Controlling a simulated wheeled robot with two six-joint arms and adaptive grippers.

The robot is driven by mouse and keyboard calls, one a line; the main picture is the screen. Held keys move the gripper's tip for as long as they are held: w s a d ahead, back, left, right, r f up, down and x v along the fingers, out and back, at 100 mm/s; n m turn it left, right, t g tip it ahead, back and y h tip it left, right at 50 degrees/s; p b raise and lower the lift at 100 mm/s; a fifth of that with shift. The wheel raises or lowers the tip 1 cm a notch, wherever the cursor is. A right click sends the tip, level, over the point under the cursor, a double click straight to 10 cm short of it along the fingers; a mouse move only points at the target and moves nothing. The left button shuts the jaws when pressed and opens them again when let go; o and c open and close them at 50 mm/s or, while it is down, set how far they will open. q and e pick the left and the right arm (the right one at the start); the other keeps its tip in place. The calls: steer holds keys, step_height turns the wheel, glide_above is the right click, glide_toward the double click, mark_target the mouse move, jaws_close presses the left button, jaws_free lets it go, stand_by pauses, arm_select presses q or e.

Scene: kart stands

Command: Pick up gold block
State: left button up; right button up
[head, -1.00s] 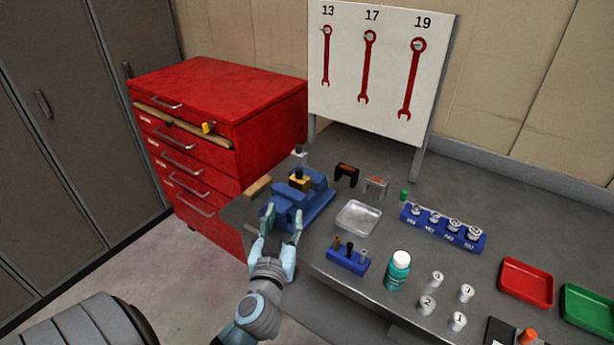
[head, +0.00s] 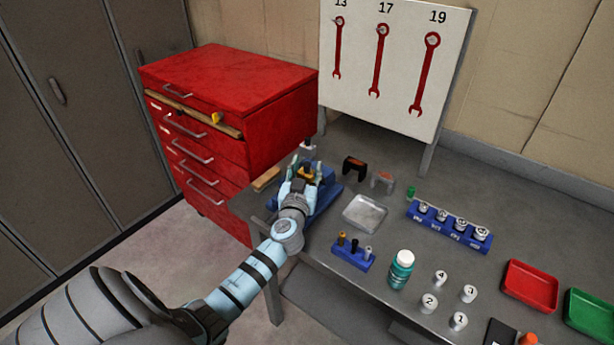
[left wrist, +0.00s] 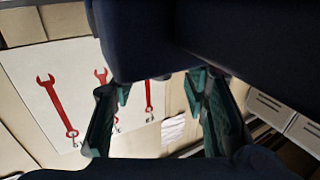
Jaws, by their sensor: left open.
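The gold block (head: 307,171) sits on the blue vise (head: 324,194) at the table's left end. Only a small part of it shows, as my left gripper (head: 304,176) is over the vise in front of it. The left gripper is open, its fingers apart on either side of the block as seen in the head view; I cannot tell whether they touch it. In the left wrist view the two fingers of the left gripper (left wrist: 160,92) are also apart, and the gold block cannot be made out. My right gripper is not in view.
A red tool cabinet (head: 235,85) stands left of the table. Right of the vise are a metal tray (head: 363,213), a blue holder (head: 351,254) and a teal bottle (head: 401,270). A wrench board (head: 395,70) stands behind.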

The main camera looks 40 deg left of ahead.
arm_select(q)
steer(key=shift+s, duration=0.1)
jaws_close()
steer(key=shift+r, duration=0.15)
